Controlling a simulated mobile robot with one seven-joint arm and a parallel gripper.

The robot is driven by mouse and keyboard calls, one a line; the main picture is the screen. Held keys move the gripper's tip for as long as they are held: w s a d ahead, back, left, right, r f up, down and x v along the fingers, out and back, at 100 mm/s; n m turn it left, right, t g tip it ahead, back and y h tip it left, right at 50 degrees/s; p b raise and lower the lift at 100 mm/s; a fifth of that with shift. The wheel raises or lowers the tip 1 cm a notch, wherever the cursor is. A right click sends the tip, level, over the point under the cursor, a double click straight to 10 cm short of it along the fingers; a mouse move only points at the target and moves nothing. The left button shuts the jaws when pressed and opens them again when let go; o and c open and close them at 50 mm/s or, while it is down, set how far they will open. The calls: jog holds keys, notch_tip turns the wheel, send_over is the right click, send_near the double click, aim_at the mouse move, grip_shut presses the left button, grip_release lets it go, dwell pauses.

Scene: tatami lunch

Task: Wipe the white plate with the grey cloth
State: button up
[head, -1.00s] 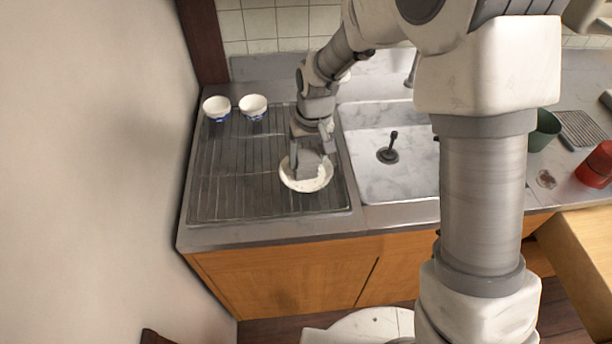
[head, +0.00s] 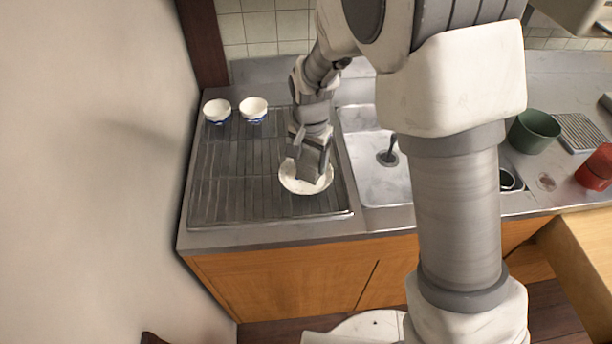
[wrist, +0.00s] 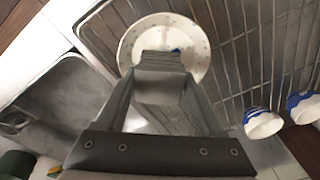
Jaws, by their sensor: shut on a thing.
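The white plate (head: 289,184) lies on the ribbed drainboard left of the sink. In the wrist view the plate (wrist: 135,45) shows small dark specks and a blue spot near its middle. My gripper (head: 313,172) points down over the plate and covers part of it. In the wrist view my gripper (wrist: 160,85) is shut on the grey cloth (wrist: 160,62), a folded grey piece between the fingers. The cloth is over the plate; I cannot tell whether it touches it. The part of the plate under the cloth is hidden.
Two white and blue bowls (head: 253,106) stand at the back left of the drainboard (head: 225,180). The sink (head: 370,180) is to the right. A green pot (head: 535,130) and a red container (head: 597,168) stand farther right. A wall rises on the left.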

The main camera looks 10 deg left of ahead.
jog(key=n, duration=0.2)
jog(key=shift+w+n+b, duration=0.1)
jog(key=shift+n+b, duration=0.2)
jog(key=shift+b, duration=0.1)
jog(key=n, duration=0.4)
jog(key=shift+w+a+y, duration=0.1)
jog(key=shift+y, duration=0.3)
jog(key=n, duration=0.3)
jog(key=shift+a+r+n+g, duration=0.1)
jog(key=shift+r+n+g, duration=0.05)
jog(key=shift+n+g, duration=0.25)
jog(key=n+p, duration=0.1)
jog(key=n, duration=0.2)
jog(key=shift+w+a, duration=0.1)
jog(key=shift+a, duration=0.05)
